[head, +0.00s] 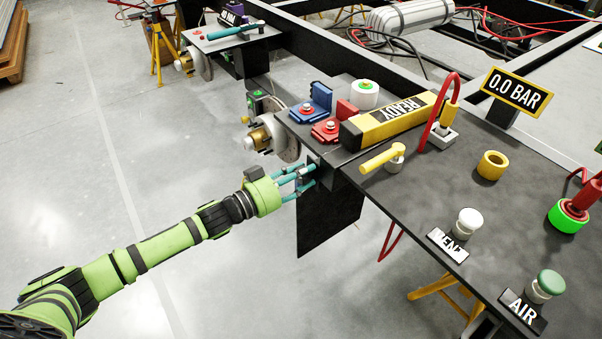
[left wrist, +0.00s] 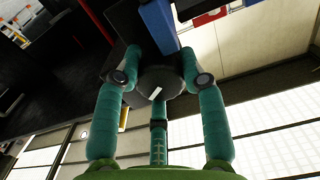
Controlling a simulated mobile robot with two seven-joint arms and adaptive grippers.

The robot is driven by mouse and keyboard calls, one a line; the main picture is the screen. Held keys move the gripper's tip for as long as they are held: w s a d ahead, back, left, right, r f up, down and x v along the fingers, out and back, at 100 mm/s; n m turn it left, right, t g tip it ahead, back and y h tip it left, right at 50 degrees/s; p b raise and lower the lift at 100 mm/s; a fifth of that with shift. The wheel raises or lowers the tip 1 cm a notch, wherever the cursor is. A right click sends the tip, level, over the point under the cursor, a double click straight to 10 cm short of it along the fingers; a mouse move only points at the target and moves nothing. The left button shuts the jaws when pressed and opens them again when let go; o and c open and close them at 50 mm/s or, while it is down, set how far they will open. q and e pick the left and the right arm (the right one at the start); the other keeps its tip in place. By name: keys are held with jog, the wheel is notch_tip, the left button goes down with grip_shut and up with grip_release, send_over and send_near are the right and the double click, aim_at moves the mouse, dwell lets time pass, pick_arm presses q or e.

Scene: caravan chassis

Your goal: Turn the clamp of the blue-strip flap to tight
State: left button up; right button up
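My left gripper (head: 305,178) has teal fingers and is at the near-left edge of the dark bench. In the left wrist view its fingers (left wrist: 160,75) close in around a dark round clamp knob (left wrist: 152,82) with a short white mark. Two fingers lie against its sides and one is below it. A blue strip (left wrist: 158,28) runs just above the knob. In the head view the fingers and bracket largely hide the knob. How tight the clamp is cannot be told. My right gripper is not in view.
The dark bench (head: 430,215) carries blue (head: 313,103) and red (head: 327,130) brackets, a yellow READY bar (head: 395,120), a yellow lever (head: 383,158) and VENT and AIR buttons. A dark panel (head: 328,220) hangs below its edge.

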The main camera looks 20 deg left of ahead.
pick_arm(q)
jog(key=shift+r, duration=0.3)
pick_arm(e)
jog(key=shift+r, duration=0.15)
pick_arm(q)
jog(key=shift+w+r+m+p, duration=0.1)
jog(key=shift+m+p, duration=0.25)
jog(key=shift+m, duration=1.15)
jog(key=shift+d+r+m+p, duration=0.1)
jog(key=shift+m+p, duration=0.55)
jog(key=shift+m, duration=1.45)
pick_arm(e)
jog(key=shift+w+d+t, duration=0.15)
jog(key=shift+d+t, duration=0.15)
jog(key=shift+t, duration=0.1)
pick_arm(q)
jog(key=o, duration=1.1)
jog(key=shift+o, duration=0.2)
jog(key=shift+d, duration=0.1)
jog(key=shift+f, duration=0.2)
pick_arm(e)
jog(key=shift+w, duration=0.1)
